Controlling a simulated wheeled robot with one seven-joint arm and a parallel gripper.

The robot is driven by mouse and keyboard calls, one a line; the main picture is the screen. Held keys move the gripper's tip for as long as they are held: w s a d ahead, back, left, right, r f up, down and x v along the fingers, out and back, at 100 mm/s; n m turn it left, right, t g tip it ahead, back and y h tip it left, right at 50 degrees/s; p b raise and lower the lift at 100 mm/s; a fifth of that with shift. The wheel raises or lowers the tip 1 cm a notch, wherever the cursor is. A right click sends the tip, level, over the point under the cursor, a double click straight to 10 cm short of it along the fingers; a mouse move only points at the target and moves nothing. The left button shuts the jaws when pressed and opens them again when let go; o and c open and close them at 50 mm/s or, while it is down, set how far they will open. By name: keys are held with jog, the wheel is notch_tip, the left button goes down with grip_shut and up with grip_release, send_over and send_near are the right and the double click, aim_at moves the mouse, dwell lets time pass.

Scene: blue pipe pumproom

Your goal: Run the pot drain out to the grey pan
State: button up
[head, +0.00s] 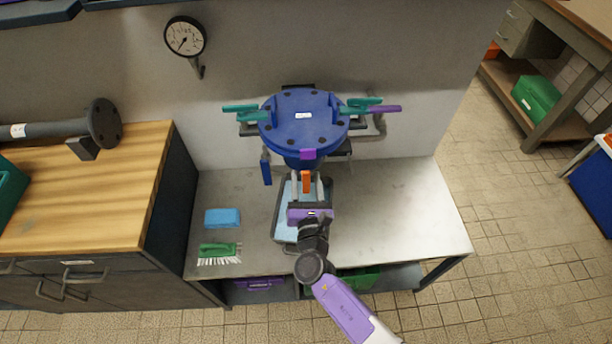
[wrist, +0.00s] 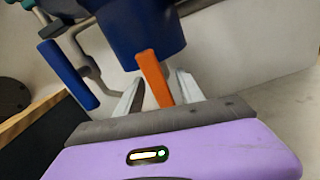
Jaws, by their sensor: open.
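The blue pot (head: 303,122) with a round bolted lid is mounted by the wall above the steel bench. An orange drain lever (head: 306,182) hangs at its underside; in the wrist view the orange lever (wrist: 155,80) stands between my two fingers below the dark blue pot body (wrist: 140,35). My gripper (head: 307,188) is open, with one finger on each side of the lever and a gap visible at the sides. The grey pan (head: 283,232), holding a light blue surface, sits on the bench under the pot, partly hidden by my gripper and arm.
Teal handles (head: 240,108) and a purple handle (head: 384,109) stick out beside the lid. A dark blue handle (head: 266,170) hangs left of the drain. A blue sponge (head: 222,218) and a green brush (head: 219,252) lie left of the pan. The bench's right side is clear.

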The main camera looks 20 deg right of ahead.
jog(key=shift+w+d, duration=0.2)
jog(key=shift+w, duration=0.35)
